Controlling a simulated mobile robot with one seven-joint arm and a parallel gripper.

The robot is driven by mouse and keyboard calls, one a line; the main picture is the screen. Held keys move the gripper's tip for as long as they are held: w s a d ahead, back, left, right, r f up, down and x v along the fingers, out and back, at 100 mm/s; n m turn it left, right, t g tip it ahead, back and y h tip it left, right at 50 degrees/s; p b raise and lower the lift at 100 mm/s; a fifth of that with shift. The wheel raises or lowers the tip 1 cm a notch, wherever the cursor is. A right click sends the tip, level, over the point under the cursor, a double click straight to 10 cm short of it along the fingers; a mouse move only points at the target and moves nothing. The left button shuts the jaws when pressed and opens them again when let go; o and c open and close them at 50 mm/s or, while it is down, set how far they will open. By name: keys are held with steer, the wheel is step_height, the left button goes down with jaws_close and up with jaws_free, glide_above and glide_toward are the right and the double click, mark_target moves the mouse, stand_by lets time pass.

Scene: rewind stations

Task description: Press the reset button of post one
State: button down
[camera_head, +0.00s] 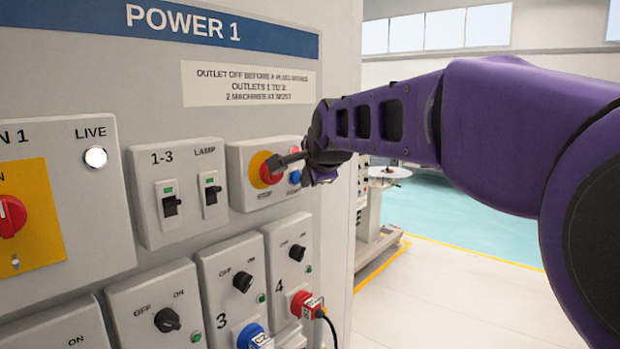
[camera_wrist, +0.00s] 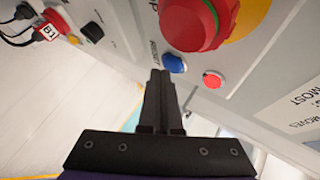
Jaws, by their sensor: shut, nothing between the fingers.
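The post's grey panel carries the heading POWER 1 (camera_head: 195,20). A small control box (camera_head: 240,185) on it holds a red mushroom stop button (camera_head: 267,172) on a yellow disc, and a blue button (camera_head: 295,177) with a worn-looking label. In the wrist view the blue button (camera_wrist: 174,62) sits between the large red stop button (camera_wrist: 190,22) and a small red lamp or button (camera_wrist: 212,79). My gripper (camera_head: 276,163) is shut and empty. In the wrist view its fingertips (camera_wrist: 160,73) lie just beside the blue button; I cannot tell whether they touch anything.
Switches 1-3 and LAMP (camera_head: 180,192) are left of the control box. Below are outlet units with knobs, a blue plug (camera_head: 252,337) and a red plug (camera_head: 305,304) with cable. Open floor (camera_head: 440,290) lies to the right.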

steer(key=shift+w+a, duration=0.2)
steer(key=shift+a, duration=0.15)
stand_by(0.7)
steer(key=shift+d, duration=0.1)
steer(key=shift+s+d, duration=0.5)
steer(key=shift+d, duration=0.05)
